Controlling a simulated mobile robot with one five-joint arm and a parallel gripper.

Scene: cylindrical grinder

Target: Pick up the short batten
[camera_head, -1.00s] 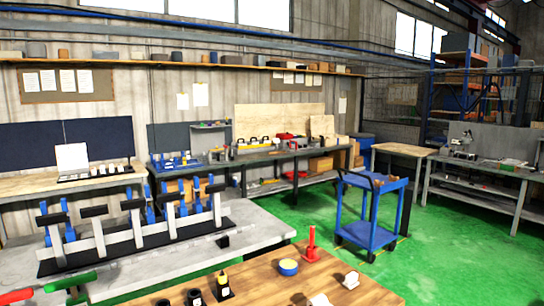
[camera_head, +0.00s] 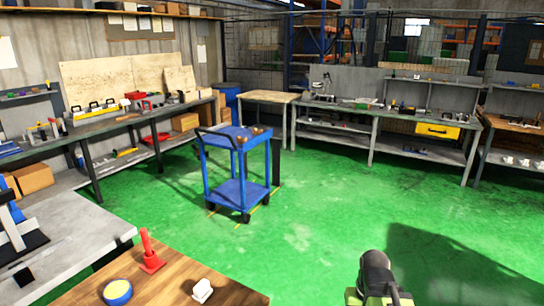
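I cannot pick out a short batten in the head view. Small dark and brown items (camera_head: 256,131) lie on top of the blue cart (camera_head: 241,190), too small to identify. A dark rounded part with pale green below it shows at the bottom edge, right of centre. It looks like part of my own arm. No gripper fingers can be made out.
Workbenches line the walls, one with a yellow drawer (camera_head: 437,130). The green floor (camera_head: 330,205) is clear in the middle.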

